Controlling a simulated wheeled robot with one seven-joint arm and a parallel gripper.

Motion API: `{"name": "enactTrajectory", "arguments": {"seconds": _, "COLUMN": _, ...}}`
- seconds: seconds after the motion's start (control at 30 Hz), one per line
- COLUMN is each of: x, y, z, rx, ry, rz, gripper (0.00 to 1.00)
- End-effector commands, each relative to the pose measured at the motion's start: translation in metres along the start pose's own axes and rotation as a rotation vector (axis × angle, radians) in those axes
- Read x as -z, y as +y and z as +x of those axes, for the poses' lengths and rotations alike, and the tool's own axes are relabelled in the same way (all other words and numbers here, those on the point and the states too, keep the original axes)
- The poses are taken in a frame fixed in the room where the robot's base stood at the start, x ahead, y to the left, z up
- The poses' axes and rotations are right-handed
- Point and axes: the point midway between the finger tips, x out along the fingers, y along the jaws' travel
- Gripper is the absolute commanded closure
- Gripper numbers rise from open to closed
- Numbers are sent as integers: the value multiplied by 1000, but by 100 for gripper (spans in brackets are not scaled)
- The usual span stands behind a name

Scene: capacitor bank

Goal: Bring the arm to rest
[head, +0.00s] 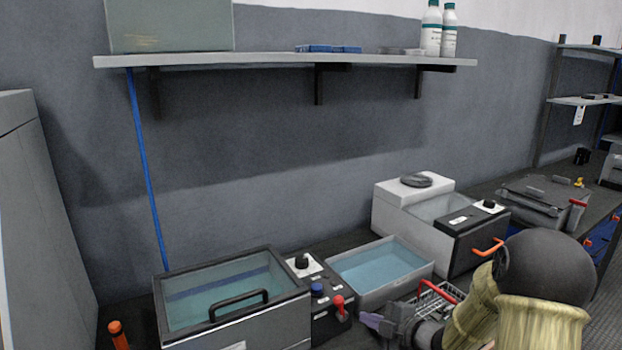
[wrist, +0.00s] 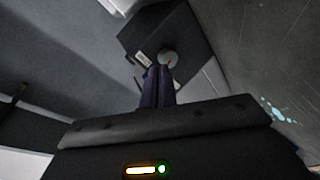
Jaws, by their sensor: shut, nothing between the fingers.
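My gripper (head: 372,321) shows low in the head view, right of centre. It is shut and empty, with its purple fingertips pointing left near a control box (head: 325,305). In the wrist view, the two dark purple fingers (wrist: 158,86) stand close together with nothing between them. My forearm, with tan sleeves and a dark round joint, fills the lower right of the head view.
A lidded bath (head: 235,335) stands at lower left and an open tray of blue liquid (head: 380,268) behind my gripper. A wire basket (head: 432,300) with a red handle is beside the gripper. A white machine (head: 395,212) stands behind. A shelf (head: 280,60) hangs above.

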Motion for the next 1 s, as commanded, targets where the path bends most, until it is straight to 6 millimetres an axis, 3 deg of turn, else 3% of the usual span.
{"name": "enactTrajectory", "arguments": {"seconds": 0.17, "x": -7, "y": -2, "z": -15, "rx": 54, "ry": -294, "rz": 235, "gripper": 100}}
{"name": "enactTrajectory", "arguments": {"seconds": 0.37, "x": -5, "y": -21, "z": -54, "rx": 61, "ry": -612, "rz": 575, "gripper": 100}}
{"name": "enactTrajectory", "arguments": {"seconds": 0.6, "x": 27, "y": -63, "z": -111, "rx": 41, "ry": -913, "rz": 1019, "gripper": 100}}
{"name": "enactTrajectory", "arguments": {"seconds": 0.97, "x": 91, "y": -120, "z": -164, "rx": 54, "ry": -1154, "rz": 1504, "gripper": 100}}
{"name": "enactTrajectory", "arguments": {"seconds": 1.0, "x": 97, "y": -114, "z": -168, "rx": 55, "ry": -1163, "rz": 1521, "gripper": 100}}
